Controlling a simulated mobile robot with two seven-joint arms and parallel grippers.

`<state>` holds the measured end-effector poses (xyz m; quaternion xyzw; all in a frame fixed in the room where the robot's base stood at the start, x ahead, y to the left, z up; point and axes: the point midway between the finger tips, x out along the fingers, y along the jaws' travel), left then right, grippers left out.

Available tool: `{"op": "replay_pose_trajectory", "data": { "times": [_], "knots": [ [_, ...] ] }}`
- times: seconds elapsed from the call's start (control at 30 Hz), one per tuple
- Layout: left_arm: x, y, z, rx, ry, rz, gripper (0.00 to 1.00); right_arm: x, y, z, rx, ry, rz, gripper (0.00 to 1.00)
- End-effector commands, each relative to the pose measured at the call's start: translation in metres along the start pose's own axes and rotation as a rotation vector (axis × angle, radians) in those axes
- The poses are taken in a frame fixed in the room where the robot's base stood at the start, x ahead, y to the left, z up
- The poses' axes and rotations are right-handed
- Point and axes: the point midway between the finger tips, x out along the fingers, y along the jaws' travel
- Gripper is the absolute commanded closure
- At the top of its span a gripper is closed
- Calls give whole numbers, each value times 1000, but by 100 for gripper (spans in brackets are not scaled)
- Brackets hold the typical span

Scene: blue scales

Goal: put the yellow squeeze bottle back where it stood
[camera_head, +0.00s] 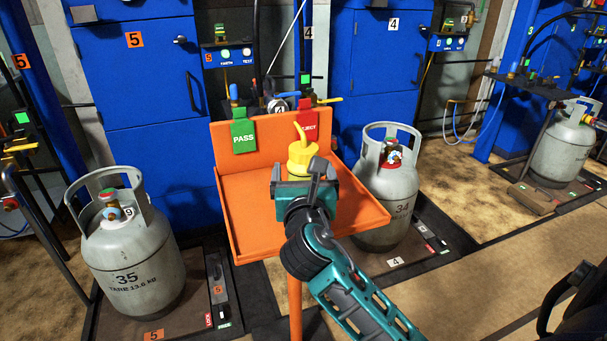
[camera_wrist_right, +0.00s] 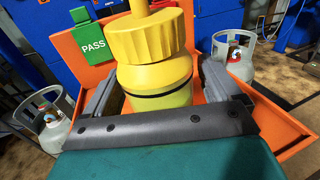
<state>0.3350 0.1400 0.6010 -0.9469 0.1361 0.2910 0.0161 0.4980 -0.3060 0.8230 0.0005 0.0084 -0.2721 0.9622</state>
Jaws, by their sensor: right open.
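The yellow squeeze bottle (camera_head: 301,153) is upright at the orange tray (camera_head: 242,220), with its nozzle up. It also shows large in the right wrist view (camera_wrist_right: 152,62), with a ribbed yellow cap and a dark band below it. My right gripper (camera_head: 303,176) is open, with one finger on each side of the bottle; in the right wrist view its fingers (camera_wrist_right: 158,88) show a gap beside the bottle. The bottle's base is hidden behind the gripper, so its contact with the tray floor cannot be seen. My left gripper is not in view.
A green PASS tag (camera_head: 243,136) and a red tag (camera_head: 308,124) hang on the tray's back wall. Grey gas cylinders stand left (camera_head: 130,248) and right (camera_head: 388,190) of the tray. Blue cabinets (camera_head: 140,75) are behind. The tray's left part is bare.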

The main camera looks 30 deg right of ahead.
Motion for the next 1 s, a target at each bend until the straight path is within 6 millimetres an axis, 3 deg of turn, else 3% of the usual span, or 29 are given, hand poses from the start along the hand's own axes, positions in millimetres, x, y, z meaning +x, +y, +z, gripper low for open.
{"op": "replay_pose_trajectory", "data": {
  "times": [0.17, 0.4, 0.6, 0.8, 1.0],
  "knots": [
    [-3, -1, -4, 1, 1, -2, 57, -20, 1, 2, 1, 2, 3, 9],
    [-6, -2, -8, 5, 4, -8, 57, -73, 0, 2, 1, 4, 2, 9],
    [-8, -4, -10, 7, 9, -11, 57, -106, 0, 2, 1, 2, 1, 9],
    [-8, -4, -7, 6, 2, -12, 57, -120, 0, 2, 3, 0, 0, 9],
    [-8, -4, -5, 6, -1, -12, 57, -120, 0, 2, 2, -1, 0, 9]
  ]
}}
